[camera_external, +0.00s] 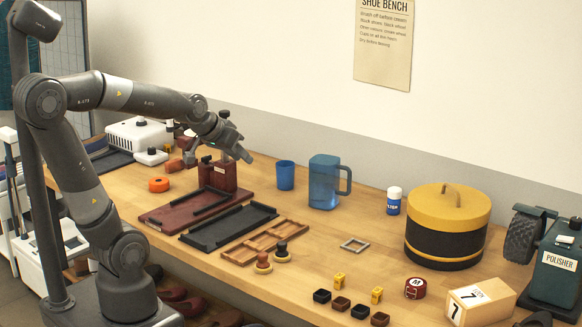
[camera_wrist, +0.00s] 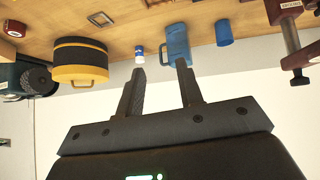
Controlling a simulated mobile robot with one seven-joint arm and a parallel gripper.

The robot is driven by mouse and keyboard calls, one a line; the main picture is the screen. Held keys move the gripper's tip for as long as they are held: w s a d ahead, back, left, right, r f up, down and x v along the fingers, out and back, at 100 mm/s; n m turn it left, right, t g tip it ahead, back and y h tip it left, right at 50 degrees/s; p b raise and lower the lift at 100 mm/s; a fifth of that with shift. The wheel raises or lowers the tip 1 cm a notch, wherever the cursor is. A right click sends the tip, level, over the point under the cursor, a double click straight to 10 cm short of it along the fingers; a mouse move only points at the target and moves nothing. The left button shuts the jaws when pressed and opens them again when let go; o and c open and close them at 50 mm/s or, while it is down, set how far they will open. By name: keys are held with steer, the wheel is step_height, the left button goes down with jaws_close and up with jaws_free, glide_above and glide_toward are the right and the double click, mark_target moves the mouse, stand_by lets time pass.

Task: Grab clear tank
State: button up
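The clear tank (camera_external: 324,184) is a see-through blue jug with a handle on its right side, standing upright on the wooden bench near the wall. It also shows in the wrist view (camera_wrist: 178,43), where the picture is upside down, beyond the right-hand finger. My gripper (camera_external: 240,154) is above the bench, to the left of the tank and higher than it, apart from it. In the wrist view its two fingers (camera_wrist: 160,74) are spread with nothing between them. The right finger's tip hides a little of the tank.
A blue cup (camera_external: 285,175) stands just left of the tank. A white-and-blue bottle (camera_external: 394,201) and a yellow-and-black round box (camera_external: 447,225) stand to its right. A dark red stand (camera_external: 217,177) is below my gripper. Trays (camera_external: 229,228) lie in front; bare wood lies before the tank.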

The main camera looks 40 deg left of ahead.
mark_target(349, 176)
steer(key=w+d+f+t, duration=0.1)
steer(key=w+d+t, duration=0.15)
steer(key=w, duration=0.45)
steer(key=w+d+f+n+t, duration=0.1)
steer(key=w+d+f, duration=0.15)
steer(key=w, duration=0.35)
steer(key=w+d+f+t, duration=0.1)
steer(key=w+d+t, duration=0.15)
steer(key=w, duration=0.45)
steer(key=w+d+f+n+t+y, duration=0.25)
steer(key=w+d+f+y, duration=0.2)
steer(key=w+f, duration=0.5)
steer(key=shift+m+t+y, duration=0.25)
steer(key=shift+t+y, duration=0.1)
steer(key=shift+y, duration=0.1)
steer(key=w+a, duration=0.1)
steer(key=w, duration=0.2)
steer(key=w+a+f, duration=0.1)
steer(key=w, duration=0.1)
steer(key=w+a+f, duration=0.1)
steer(key=w, duration=0.2)
steer(key=shift+w+f, duration=0.1)
steer(key=shift+w, duration=0.2)
jaws_close()
